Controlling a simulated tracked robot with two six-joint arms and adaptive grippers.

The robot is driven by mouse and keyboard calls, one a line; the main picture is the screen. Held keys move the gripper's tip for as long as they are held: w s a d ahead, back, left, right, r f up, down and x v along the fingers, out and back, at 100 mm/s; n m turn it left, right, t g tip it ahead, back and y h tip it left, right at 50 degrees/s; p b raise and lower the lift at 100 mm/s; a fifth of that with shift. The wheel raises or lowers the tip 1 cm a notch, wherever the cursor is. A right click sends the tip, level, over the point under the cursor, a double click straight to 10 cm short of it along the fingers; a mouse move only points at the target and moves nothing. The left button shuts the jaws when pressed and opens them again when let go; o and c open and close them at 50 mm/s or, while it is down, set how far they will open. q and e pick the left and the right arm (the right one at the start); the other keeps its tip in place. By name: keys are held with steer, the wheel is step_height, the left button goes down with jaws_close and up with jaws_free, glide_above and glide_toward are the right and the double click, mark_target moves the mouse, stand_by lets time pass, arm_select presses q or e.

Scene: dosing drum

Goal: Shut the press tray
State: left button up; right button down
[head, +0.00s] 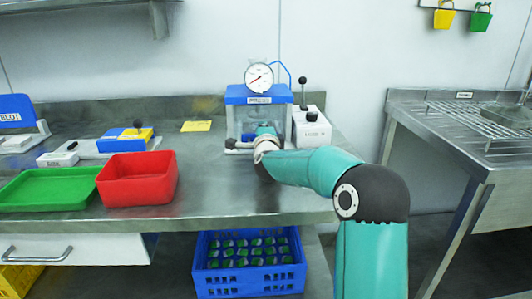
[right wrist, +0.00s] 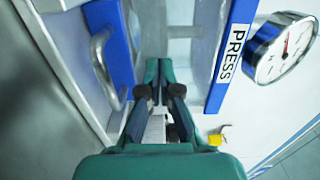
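The press (head: 258,94) stands at the back of the steel bench, with a blue top, a clear front and a round gauge. Its blue tray front (right wrist: 122,45) with a curved metal handle (right wrist: 104,66) shows in the right wrist view. I cannot tell how far the tray stands out. My right gripper (head: 264,128) is at the front of the press and hides part of the tray. In the right wrist view the gripper (right wrist: 160,70) looks shut and empty, its tips together beside the handle, not around it. Contact with the tray is unclear. My left gripper is out of view.
A white box with a black-knobbed lever (head: 308,124) stands right of the press. A red bin (head: 138,180) and a green tray (head: 48,190) stand at the left front. A blue crate (head: 248,280) is below the bench.

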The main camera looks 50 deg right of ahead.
steer(key=shift+d+r, duration=0.1)
steer(key=shift+r, duration=0.25)
steer(key=shift+f, duration=0.1)
steer(key=shift+s+a+f+b, duration=0.1)
steer(key=shift+a+f+b, duration=0.05)
steer(key=shift+a+b, duration=0.15)
steer(key=b+v, duration=0.1)
steer(key=v, duration=0.3)
steer(key=shift+s+f, duration=0.1)
steer(key=v, duration=0.8)
steer(key=shift+a, duration=0.15)
steer(key=shift+s+a, duration=0.45)
